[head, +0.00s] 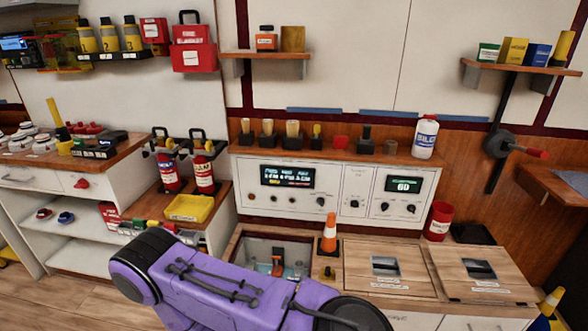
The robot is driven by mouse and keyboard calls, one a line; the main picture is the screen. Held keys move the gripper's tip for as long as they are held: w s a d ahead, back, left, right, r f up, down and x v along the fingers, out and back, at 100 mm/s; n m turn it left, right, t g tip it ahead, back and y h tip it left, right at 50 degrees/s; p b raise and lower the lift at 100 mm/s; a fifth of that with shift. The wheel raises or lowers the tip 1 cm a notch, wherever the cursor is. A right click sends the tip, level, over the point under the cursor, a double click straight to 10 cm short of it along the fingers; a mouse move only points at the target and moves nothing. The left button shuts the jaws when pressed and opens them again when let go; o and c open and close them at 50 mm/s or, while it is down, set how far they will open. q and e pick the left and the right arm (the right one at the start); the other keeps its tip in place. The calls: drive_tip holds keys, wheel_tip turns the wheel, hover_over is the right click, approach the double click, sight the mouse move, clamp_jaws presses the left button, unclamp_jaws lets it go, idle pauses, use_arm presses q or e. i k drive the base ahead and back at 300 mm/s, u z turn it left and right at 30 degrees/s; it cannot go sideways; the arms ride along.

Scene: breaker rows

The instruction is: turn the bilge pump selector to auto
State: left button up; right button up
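A white control panel (336,190) stands upright at the back of the bench. It has a wide display (287,177) on its left part and a smaller display reading about "60" (403,185) on its right part. Small dark knobs sit below the displays, among them a middle knob (354,203) and two right knobs (384,207) and (411,209). The labels are too small to read, so I cannot tell which knob is the bilge pump selector or where it points. Neither gripper shows. One purple arm of mine crosses the lower front, below the panel.
An open hatch (240,247) in the bench holds an orange and black device (278,262). An orange cone (329,233) stands beside it, below the panel. A red can (438,221) is at the panel's right. A yellow tray (188,208) and extinguishers (204,174) are at left.

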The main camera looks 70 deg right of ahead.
sight(321, 201)
drive_tip(key=z, duration=0.05)
drive_tip(key=i, duration=0.1)
drive_tip(key=z, duration=3.15)
drive_tip(key=i, duration=1)
drive_tip(key=u, duration=0.1)
